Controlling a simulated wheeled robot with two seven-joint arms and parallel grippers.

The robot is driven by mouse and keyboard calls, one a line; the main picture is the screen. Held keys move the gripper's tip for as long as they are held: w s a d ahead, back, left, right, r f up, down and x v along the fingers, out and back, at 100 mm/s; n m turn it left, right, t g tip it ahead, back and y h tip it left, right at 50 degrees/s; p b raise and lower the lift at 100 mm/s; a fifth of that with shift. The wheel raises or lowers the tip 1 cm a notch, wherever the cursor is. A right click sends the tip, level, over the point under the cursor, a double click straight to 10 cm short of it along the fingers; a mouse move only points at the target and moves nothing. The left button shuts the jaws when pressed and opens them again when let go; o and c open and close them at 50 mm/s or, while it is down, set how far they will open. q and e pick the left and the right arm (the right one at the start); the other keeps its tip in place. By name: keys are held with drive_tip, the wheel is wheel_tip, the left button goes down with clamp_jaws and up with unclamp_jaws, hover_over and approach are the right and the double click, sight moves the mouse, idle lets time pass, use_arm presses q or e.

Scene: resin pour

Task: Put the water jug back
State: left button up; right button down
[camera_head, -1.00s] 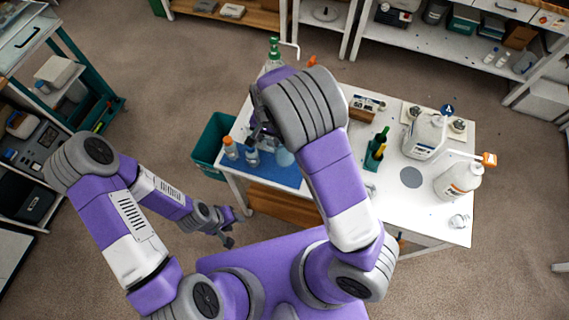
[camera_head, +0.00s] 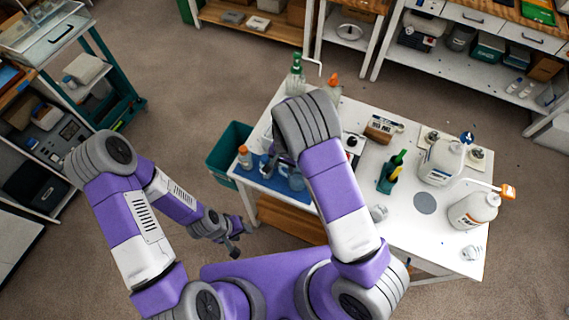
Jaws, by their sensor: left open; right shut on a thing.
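My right gripper (camera_head: 274,160) is over the blue mat (camera_head: 268,181) at the left end of the white table. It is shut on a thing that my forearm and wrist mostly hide. A pale blue, clear vessel (camera_head: 297,180), which looks like the water jug, shows right beside it, partly behind my arm. I cannot see whether its base touches the mat. My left gripper (camera_head: 236,242) is open and empty, low in front of the table's left end.
A green-topped bottle (camera_head: 295,80) stands at the back. A green holder (camera_head: 388,178) and two white pump jugs (camera_head: 440,162) (camera_head: 474,211) stand to the right. A teal bin (camera_head: 226,152) is left of the table.

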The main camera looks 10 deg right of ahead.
drive_tip(key=shift+f, duration=0.1)
drive_tip(key=c, duration=0.8)
unclamp_jaws()
drive_tip(key=shift+r, duration=0.2)
drive_tip(key=r, duration=0.6)
drive_tip(key=r+p, duration=0.1)
drive_tip(key=r, duration=0.5)
drive_tip(key=shift+s+d, duration=0.15)
drive_tip(key=shift+s, duration=0.05)
drive_tip(key=shift+f, duration=0.15)
